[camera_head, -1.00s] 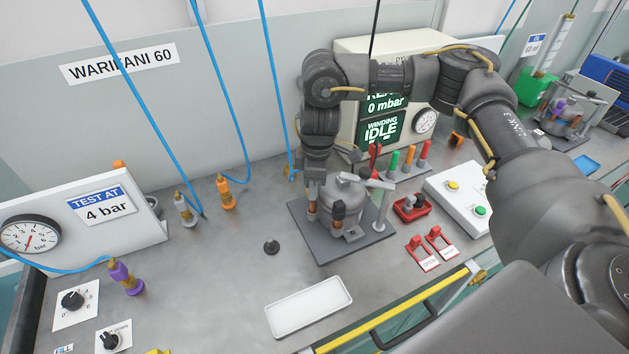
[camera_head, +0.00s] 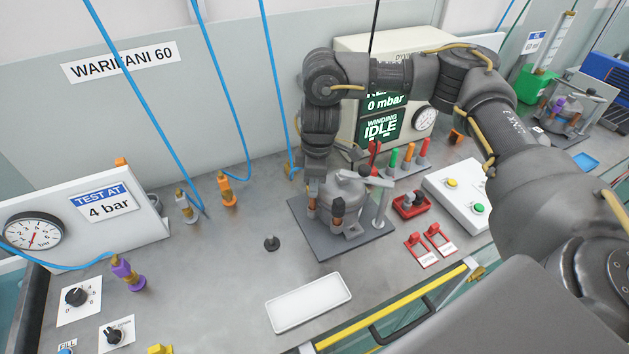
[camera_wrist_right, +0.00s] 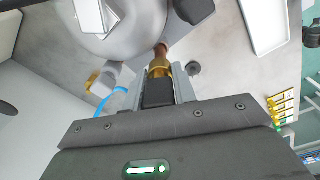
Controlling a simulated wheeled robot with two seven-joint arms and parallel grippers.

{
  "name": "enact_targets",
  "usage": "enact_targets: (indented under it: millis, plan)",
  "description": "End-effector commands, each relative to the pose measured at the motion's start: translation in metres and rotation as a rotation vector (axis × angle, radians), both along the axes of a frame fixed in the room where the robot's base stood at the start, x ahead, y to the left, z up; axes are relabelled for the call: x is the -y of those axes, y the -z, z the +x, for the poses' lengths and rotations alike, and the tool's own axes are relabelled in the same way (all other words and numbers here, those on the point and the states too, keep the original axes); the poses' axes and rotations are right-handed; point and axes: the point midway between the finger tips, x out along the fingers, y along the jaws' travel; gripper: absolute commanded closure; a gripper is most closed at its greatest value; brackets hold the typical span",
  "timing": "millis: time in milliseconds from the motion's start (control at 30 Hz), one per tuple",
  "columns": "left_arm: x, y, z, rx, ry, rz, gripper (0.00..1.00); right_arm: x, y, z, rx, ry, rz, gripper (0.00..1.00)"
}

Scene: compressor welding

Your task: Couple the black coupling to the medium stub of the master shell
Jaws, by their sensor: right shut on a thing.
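The master shell (camera_head: 345,190) is a grey rounded body on a dark plate (camera_head: 375,240). It also fills the top of the right wrist view (camera_wrist_right: 125,38). My right gripper (camera_head: 312,190) is beside its left side, pointing down. In the right wrist view my right gripper (camera_wrist_right: 160,90) is shut on the black coupling (camera_wrist_right: 158,92), which has a brass end. That end meets or nearly meets a copper stub (camera_wrist_right: 161,52) on the shell; I cannot tell whether it is seated. The head view hides the coupling behind my gripper. My left gripper is not in view.
A small dark knob-like part (camera_head: 271,243) stands on the bench left of the plate. A white tray (camera_head: 308,302) lies in front. Grey (camera_head: 186,207) and orange (camera_head: 227,190) hose couplings stand at the back left. A red holder (camera_head: 410,205) is to the right.

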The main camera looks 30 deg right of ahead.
Motion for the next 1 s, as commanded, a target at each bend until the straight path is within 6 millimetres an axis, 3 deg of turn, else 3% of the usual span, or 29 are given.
enact_targets:
  millis: [1000]
  plan:
    - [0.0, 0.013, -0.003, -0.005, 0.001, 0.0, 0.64, 0.0, 0.024, 0.0, 0.001, 0.0, 0.001, 1.0]
